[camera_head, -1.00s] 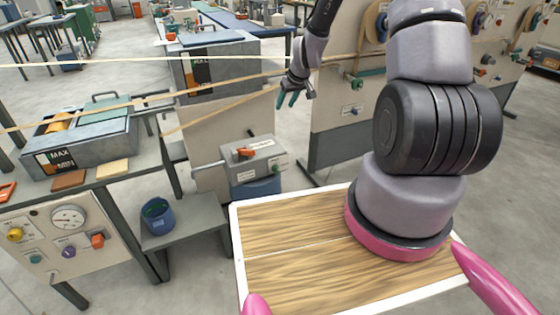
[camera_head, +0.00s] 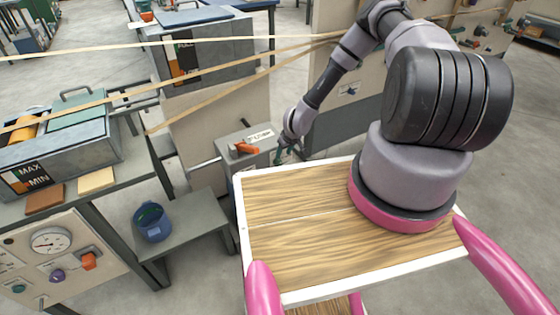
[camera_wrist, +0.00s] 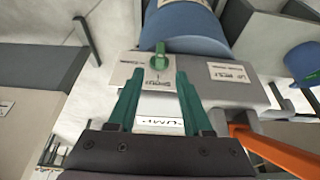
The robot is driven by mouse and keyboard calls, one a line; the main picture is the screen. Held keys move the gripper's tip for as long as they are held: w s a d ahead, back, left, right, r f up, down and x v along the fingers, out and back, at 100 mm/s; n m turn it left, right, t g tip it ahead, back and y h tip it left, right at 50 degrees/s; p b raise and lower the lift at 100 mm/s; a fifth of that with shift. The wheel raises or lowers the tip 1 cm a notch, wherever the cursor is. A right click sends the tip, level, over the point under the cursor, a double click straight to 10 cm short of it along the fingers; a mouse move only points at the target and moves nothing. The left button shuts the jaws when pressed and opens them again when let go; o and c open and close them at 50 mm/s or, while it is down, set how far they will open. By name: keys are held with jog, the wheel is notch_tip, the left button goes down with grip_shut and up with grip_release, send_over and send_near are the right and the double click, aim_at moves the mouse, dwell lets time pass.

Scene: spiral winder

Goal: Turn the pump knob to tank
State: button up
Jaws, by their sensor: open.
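The pump box is a grey box (camera_head: 232,136) with an orange lever (camera_head: 245,148) on top, left of centre in the head view. Its small green knob (camera_wrist: 160,58) shows in the wrist view, on a pale plate with small markings on the box's face. A white label reading partly "UMP" (camera_wrist: 160,122) lies between my fingers. My gripper (camera_wrist: 159,76) is open, its green fingers pointing at the knob, one to each side, with the tips just short of it or beside it. In the head view my gripper (camera_head: 284,156) is at the box's right end and hides the knob.
The orange lever (camera_wrist: 272,150) is close to the right of my gripper in the wrist view. A blue cylinder (camera_wrist: 188,28) lies beyond the knob. A blue bucket (camera_head: 152,222) stands on a low grey shelf (camera_head: 195,238). Stretched strands (camera_head: 215,71) pass above the box.

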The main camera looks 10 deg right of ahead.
aim_at(280, 161)
jog(key=x, duration=0.8)
jog(key=shift+f, duration=0.2)
grip_shut()
